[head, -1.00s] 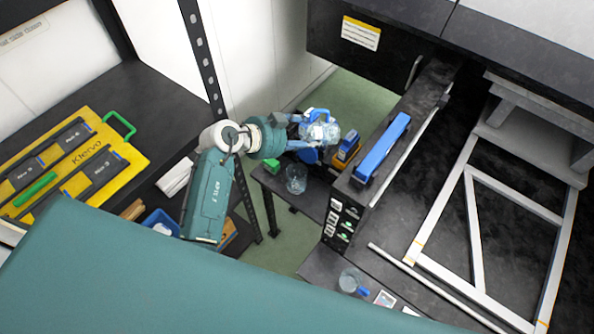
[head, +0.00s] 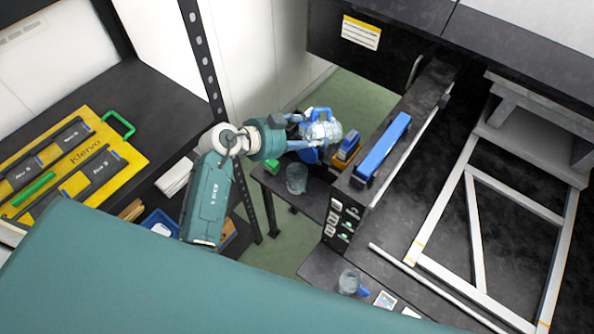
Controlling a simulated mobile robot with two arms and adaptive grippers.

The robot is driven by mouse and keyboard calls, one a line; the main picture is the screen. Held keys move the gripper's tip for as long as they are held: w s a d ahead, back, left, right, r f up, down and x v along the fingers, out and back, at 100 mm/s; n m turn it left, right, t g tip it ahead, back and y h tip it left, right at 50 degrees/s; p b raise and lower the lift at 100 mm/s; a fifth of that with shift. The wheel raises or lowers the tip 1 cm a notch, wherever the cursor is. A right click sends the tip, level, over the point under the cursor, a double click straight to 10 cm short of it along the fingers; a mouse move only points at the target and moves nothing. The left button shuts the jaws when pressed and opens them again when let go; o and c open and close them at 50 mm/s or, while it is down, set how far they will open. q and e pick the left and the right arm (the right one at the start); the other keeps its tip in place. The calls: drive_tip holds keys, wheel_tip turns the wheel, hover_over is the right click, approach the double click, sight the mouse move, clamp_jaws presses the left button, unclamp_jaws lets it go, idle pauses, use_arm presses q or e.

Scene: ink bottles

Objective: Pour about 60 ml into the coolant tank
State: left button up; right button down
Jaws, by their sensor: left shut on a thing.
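My left gripper (head: 306,131) is shut on a clear vessel (head: 325,133), held above the far end of a small dark shelf. The vessel looks tilted, but its mouth and any liquid level are too small to read. Blue parts show beside and below it; I cannot tell which belong to the vessel. A clear beaker (head: 296,179) stands on the shelf, below and nearer than the gripper. I cannot make out which thing is the coolant tank. My right gripper is out of view.
A dark machine wall with a blue handle bar (head: 383,148) stands right of the gripper. A yellow-and-blue block (head: 346,151) and a green block (head: 272,167) are close by. A clear jug (head: 349,281) stands on the lower ledge. A yellow Klervo case (head: 118,160) lies on the left shelf.

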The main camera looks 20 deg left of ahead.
use_arm(q)
drive_tip(key=shift+w+d, duration=0.1)
drive_tip(key=shift+w, duration=0.15)
drive_tip(key=shift+d+t, duration=0.3)
drive_tip(key=shift+d, duration=0.05)
idle(0.6)
